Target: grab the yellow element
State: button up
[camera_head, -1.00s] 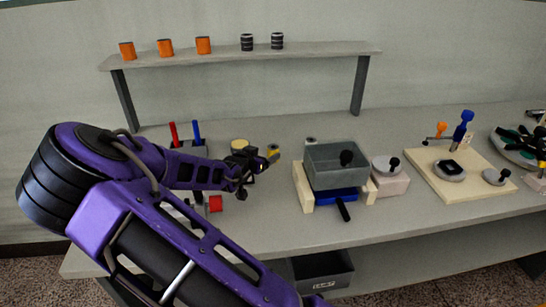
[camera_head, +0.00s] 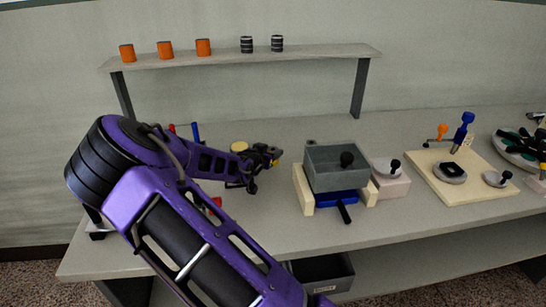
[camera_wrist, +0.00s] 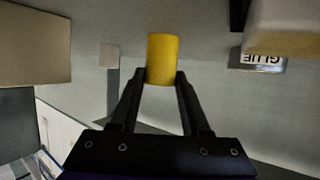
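The yellow element (camera_wrist: 162,58) is a short plain cylinder in the wrist view, between the tips of my gripper (camera_wrist: 163,80). The two black fingers meet its sides at its near end, and its far end sticks out beyond them. My gripper looks shut on it. In the head view my gripper (camera_head: 268,156) is over the left middle of the bench, left of the grey bin.
A grey bin (camera_head: 336,165) stands on a cream-sided holder to the right. Further right is a cream board (camera_head: 462,178) with knobbed parts. A shelf (camera_head: 240,55) at the back carries orange and black spools. A box labelled GLUE (camera_wrist: 258,58) shows in the wrist view.

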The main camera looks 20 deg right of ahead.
grip_shut()
jog(key=shift+r, duration=0.15)
